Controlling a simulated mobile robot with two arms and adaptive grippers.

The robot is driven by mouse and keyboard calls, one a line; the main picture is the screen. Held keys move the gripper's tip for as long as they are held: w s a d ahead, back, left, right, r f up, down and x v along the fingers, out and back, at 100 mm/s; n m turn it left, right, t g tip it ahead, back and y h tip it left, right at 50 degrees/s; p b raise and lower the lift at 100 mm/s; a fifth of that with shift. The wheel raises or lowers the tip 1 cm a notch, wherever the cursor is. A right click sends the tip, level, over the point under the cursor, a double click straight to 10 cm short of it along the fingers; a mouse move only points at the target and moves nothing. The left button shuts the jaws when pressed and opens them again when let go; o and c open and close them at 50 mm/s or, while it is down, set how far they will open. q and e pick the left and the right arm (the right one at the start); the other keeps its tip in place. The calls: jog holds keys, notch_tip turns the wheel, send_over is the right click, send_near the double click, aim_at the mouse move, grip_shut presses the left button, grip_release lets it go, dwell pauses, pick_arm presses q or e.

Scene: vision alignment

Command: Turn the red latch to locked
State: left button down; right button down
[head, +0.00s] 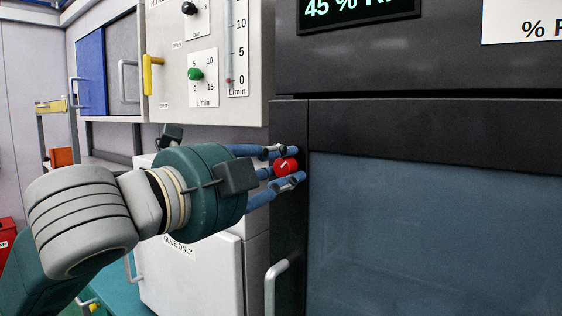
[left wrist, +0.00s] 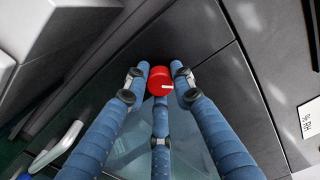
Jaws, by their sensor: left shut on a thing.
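The red latch (head: 286,166) is a round knob with a white mark, on the dark frame to the left of a large glass door. In the left wrist view the fingers (left wrist: 161,88) come up on both sides of the knob and one from below. My right gripper is in neither view.
The dark cabinet has a large glass door (head: 430,230) and a grey handle (head: 270,285) below the latch. To the left hang a panel with a green knob (head: 196,74) and a yellow handle (head: 150,74). A white cabinet (head: 190,270) stands below my left arm.

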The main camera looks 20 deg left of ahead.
pick_arm(q)
jog(key=n+p, duration=0.1)
jog(key=n, duration=0.2)
jog(key=shift+n, duration=0.3)
jog(key=shift+n+p, duration=0.45)
jog(key=shift+n, duration=1.85)
jog(key=c, duration=1.5)
grip_release()
jog(key=shift+o, duration=0.2)
